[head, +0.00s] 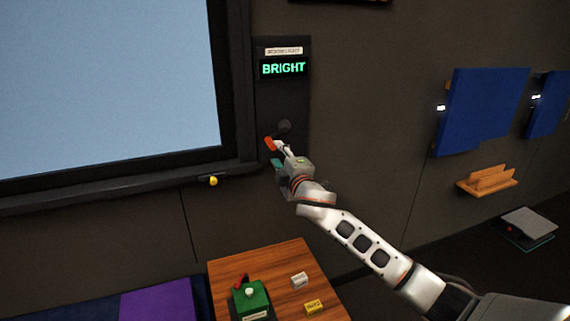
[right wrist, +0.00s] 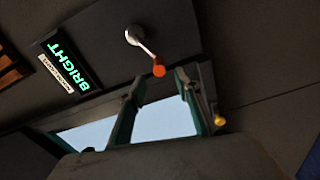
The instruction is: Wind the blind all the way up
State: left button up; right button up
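The winder on the dark wall panel has a round hub (head: 284,126) and a crank arm ending in an orange-red knob (head: 269,143). In the right wrist view the knob (right wrist: 159,71) shows just beyond the gap between my fingertips. My right gripper (head: 279,155) is open at the panel, close to the knob; its two fingers stand apart in the right wrist view (right wrist: 158,82). I cannot tell whether it touches the knob. The window (head: 105,85) shows plain pale blue with no blind visible; its top is out of view. My left gripper is not in view.
A lit display (head: 284,68) above the winder reads BRIGHT. A yellow knob (head: 213,181) sits below the window frame. A wooden table (head: 235,262) below carries a green box (head: 250,298) and small blocks. Blue panels (head: 482,110) and a wooden shelf (head: 487,182) are at right.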

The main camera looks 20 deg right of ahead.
jog(key=s, duration=0.5)
jog(key=shift+s+d, duration=0.15)
jog(key=shift+s, duration=0.2)
jog(key=s+a+f+m+g+y, duration=0.1)
jog(key=s+f+m, duration=0.1)
jog(key=s+f, duration=0.45)
jog(key=s+a+f+m+g, duration=0.15)
jog(key=s+f, duration=0.25)
jog(key=f, duration=0.6)
jog(key=s+a+f+m+g+y, duration=0.1)
jog(key=s+a+f+m+g, duration=0.1)
jog(key=s+f, duration=0.45)
jog(key=s+f+m+g, duration=0.1)
jog(key=s+f+m, duration=0.2)
jog(key=s+f, duration=0.5)
jog(key=s+f+m+g, duration=0.1)
jog(key=s+f+m, duration=0.2)
jog(key=s+f, duration=0.5)
jog(key=s+d, duration=0.1)
jog(key=s, duration=0.5)
jog(key=shift+f+g, duration=0.2)
jog(key=shift+g, duration=0.15)
jog(key=shift+m, duration=0.25)
